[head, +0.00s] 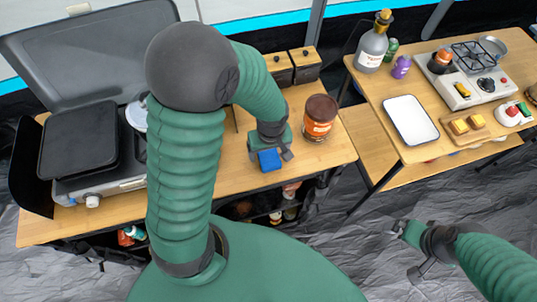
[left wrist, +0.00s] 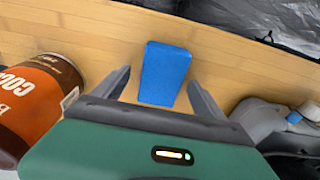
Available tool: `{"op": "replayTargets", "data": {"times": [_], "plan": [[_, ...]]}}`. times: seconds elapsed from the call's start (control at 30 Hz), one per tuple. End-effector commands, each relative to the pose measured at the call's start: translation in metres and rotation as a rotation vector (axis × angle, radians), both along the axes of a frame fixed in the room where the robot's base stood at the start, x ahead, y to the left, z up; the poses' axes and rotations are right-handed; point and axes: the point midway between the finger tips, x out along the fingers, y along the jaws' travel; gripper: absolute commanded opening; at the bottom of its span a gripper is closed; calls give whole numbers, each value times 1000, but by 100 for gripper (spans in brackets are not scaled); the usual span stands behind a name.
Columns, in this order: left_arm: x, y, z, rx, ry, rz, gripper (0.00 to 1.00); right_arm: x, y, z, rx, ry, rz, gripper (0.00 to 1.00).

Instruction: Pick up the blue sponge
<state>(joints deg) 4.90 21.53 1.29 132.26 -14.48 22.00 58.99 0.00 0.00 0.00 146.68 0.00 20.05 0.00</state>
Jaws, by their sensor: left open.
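The blue sponge (head: 269,160) lies on the wooden counter near its front edge in the head view. In the left wrist view the sponge (left wrist: 164,74) lies flat on the wood, between and just beyond my open fingers. My left gripper (head: 270,154) is over the sponge, open, with nothing held; its fingers (left wrist: 160,92) show on either side in the left wrist view. My right gripper (head: 408,252) hangs over the dark floor at the lower right, away from the sponge; its fingers look spread.
A brown cocoa jar (head: 319,117) stands right beside my left gripper; it also shows in the left wrist view (left wrist: 38,100). A stove with a black griddle (head: 80,140) is at left. Wooden boxes (head: 292,66) stand behind. Another table with a white tray (head: 411,120) is at right.

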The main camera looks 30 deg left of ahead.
Motion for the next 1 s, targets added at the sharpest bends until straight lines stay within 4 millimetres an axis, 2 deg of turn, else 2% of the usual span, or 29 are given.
{"op": "replayTargets", "data": {"times": [0.1, 0.6, 0.83, 1.0], "plan": [[0, 0, 1, 1, -1, 0, 79, 0, 0, 0, 0, 0, 0, 100], [0, 0, 1, 0, 0, 0, 14, 0, 0, 0, 0, 0, 0, 100], [1, 0, 2, 0, 0, 0, 12, 0, 0, 1, 0, 0, 0, 100], [3, 2, 11, 1, -1, 1, 12, 0, 0, 11, 0, 0, 0, 100]]}}
